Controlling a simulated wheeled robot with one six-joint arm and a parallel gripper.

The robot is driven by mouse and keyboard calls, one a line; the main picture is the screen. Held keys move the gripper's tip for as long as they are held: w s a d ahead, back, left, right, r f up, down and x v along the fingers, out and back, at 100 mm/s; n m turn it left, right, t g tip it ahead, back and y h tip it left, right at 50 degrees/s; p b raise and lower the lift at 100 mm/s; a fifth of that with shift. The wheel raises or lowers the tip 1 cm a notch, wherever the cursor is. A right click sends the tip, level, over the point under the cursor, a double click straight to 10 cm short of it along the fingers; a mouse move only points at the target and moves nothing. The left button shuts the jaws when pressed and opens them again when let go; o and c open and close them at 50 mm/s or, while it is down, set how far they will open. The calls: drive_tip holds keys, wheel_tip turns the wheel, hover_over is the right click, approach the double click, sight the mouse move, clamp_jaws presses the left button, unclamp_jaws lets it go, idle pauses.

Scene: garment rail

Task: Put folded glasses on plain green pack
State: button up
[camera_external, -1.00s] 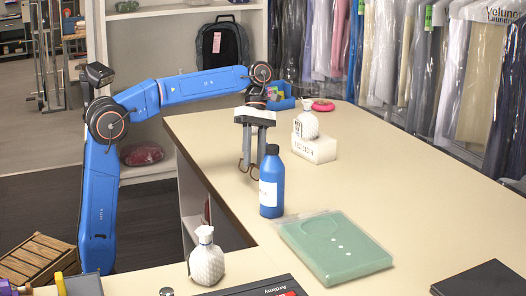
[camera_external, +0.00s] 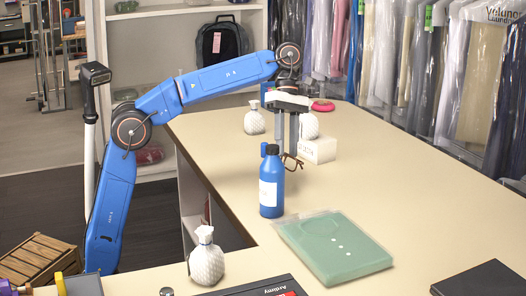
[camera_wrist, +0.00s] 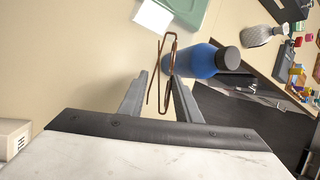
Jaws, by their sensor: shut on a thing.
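The folded glasses (camera_external: 292,161), with thin brown frames, hang from my gripper (camera_external: 283,153), which is shut on them above the counter. In the wrist view they stand between the fingertips (camera_wrist: 160,78). The green pack (camera_external: 338,249) lies flat on the counter, nearer the camera and right of my gripper. It has a clear wrapper and a few white dots on top. Part of a green pack also shows at the top edge of the wrist view (camera_wrist: 190,12). The blue bottle partly hides the left finger's lower end.
The upright blue bottle (camera_external: 271,183) stands close in front of my gripper, left of the pack. White bottles stand behind (camera_external: 254,121) and at the front (camera_external: 206,259). A white box (camera_external: 318,150) is right of the gripper.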

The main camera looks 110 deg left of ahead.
drive_tip(key=w+d, duration=0.8)
drive_tip(key=w, duration=0.1)
drive_tip(key=r+m+g, duration=0.1)
drive_tip(key=r+m, duration=0.1)
drive_tip(key=m, duration=0.1)
hover_over(311, 231)
drive_tip(key=a, duration=0.3)
drive_tip(key=shift+h, duration=0.3)
drive_tip(key=shift+s+f, duration=0.15)
drive_tip(key=shift+f, duration=4.6)
drive_tip(key=o, duration=1)
drive_tip(key=shift+f, duration=0.1)
drive_tip(key=shift+v, duration=3.85)
drive_tip(key=shift+d, duration=0.1)
